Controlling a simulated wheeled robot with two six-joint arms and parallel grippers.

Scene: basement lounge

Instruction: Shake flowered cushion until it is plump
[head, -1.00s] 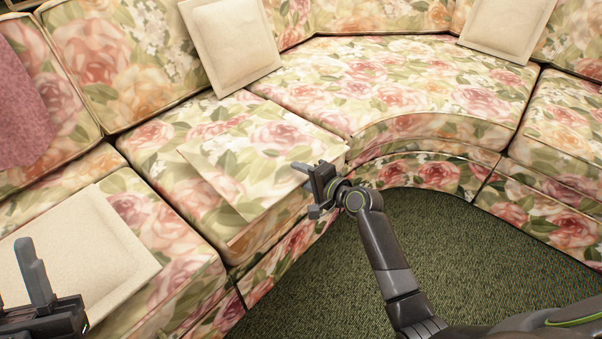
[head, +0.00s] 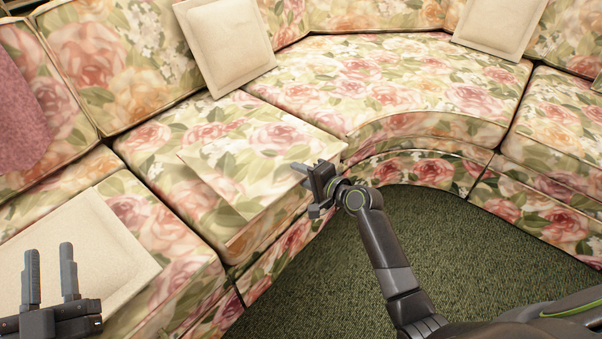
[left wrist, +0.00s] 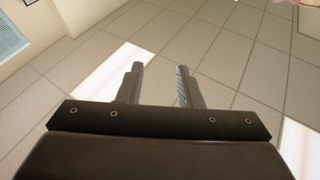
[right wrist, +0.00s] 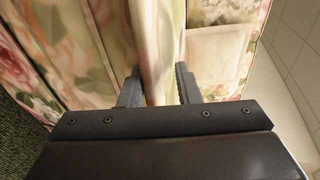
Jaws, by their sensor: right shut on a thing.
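The flowered cushion (head: 262,150) lies at a slant over the front of the sofa seat in the head view, its pattern blending with the upholstery. My right gripper (head: 312,187) is at its right front edge and shut on it. In the right wrist view the cushion (right wrist: 158,45) stands edge-on between the fingers of my right gripper (right wrist: 158,85). My left gripper (head: 50,262) is at the lower left of the head view, fingers up, open and empty. The left wrist view shows only ceiling between the fingers of my left gripper (left wrist: 160,85).
The curved floral sofa (head: 400,85) fills most of the head view. Cream cushions lean at the back left (head: 227,45) and back right (head: 500,22), and another cream cushion (head: 100,235) lies behind my left gripper. A pink throw (head: 22,120) hangs at far left. Green carpet (head: 310,285) is clear.

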